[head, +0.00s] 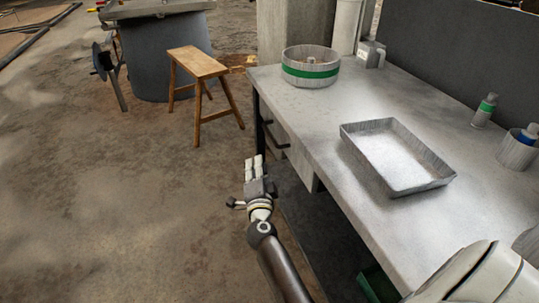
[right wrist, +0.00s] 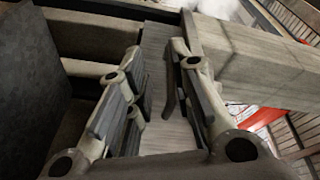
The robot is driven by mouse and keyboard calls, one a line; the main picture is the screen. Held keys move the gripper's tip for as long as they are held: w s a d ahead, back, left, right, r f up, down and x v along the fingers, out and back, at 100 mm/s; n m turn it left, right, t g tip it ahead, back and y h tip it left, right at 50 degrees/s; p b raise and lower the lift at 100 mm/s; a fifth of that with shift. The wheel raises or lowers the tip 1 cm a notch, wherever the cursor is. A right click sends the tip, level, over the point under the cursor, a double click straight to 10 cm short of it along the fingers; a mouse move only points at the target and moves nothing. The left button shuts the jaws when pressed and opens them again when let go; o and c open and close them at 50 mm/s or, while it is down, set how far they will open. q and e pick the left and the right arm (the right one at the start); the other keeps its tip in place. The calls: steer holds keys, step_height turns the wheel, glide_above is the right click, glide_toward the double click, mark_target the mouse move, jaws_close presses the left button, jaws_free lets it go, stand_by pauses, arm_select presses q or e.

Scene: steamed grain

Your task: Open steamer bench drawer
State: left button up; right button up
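The steamer bench (head: 310,120) is a long grey table along the right side of the head view. A pale drawer unit (head: 303,162) hangs under its left edge, with dark bar handles (head: 283,151) on the side facing left. I cannot tell whether a drawer stands slightly out. My right gripper (head: 254,164) is left of and nearer than the drawer unit, apart from the handles in the head view. In the right wrist view its two fingers (right wrist: 158,75) are spread, with a grey panel behind the gap and nothing clearly held. My left gripper is not in view.
On the bench are a round steamer with a green band (head: 310,68), a shallow metal tray (head: 352,132), a small bottle (head: 483,112) and a grey cup (head: 515,152). A wooden stool (head: 198,64) stands at the back left.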

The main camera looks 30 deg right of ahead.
mark_target(269, 133)
steer(key=w+d+r+m+b, duration=0.1)
steer(key=w+d, duration=0.1)
steer(key=d, duration=0.1)
steer(key=w+d+r+m+h+b, duration=0.1)
steer(key=w+d+b, duration=0.1)
steer(key=w+d, duration=0.1)
steer(key=w+d+r+m+h+b, duration=0.1)
steer(key=w+d+m+b, duration=0.1)
steer(key=d, duration=0.1)
steer(key=shift+w+d+g, duration=0.2)
steer(key=shift+w+g, duration=0.15)
steer(key=shift+g, duration=0.05)
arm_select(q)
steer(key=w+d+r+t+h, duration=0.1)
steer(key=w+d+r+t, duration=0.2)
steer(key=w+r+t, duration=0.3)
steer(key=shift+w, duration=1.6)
arm_select(e)
steer(key=shift+w+d+r, duration=0.1)
steer(key=shift+w+d, duration=0.05)
steer(key=shift+w, duration=0.05)
jaws_close()
